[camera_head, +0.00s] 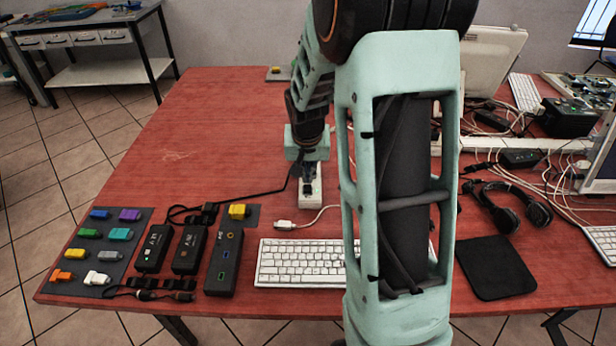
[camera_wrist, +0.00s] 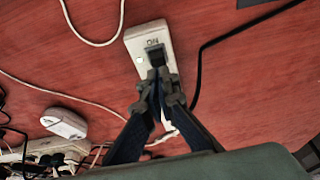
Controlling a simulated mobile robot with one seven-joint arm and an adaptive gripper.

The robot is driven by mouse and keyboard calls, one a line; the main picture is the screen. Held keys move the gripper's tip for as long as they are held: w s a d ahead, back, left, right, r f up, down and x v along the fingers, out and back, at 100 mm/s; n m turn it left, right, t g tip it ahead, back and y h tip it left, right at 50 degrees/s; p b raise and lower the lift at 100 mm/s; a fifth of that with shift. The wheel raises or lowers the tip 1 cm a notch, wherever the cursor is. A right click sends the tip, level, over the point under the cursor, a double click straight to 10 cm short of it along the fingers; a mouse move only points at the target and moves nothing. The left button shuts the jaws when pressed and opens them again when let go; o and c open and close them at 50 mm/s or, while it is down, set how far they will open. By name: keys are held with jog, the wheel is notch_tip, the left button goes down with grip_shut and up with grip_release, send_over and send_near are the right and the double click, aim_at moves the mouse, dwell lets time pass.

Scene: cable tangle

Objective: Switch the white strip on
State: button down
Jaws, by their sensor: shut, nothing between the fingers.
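The fingers hide the strip's lower part.
A white keyboard (camera_head: 300,263) lies in front of the strip. A white cable plug (camera_head: 286,225) and a black cable lie close to it. Black adapters (camera_head: 188,250) and a tray of coloured connectors (camera_head: 98,270) are at left. Headphones (camera_head: 508,206) and tangled cables are at right.

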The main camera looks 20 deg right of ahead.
jog(key=s+p+v, duration=0.1)
jog(key=v, duration=1)
jog(key=shift+s+a, duration=0.4)
jog(key=shift+s, duration=0.05)
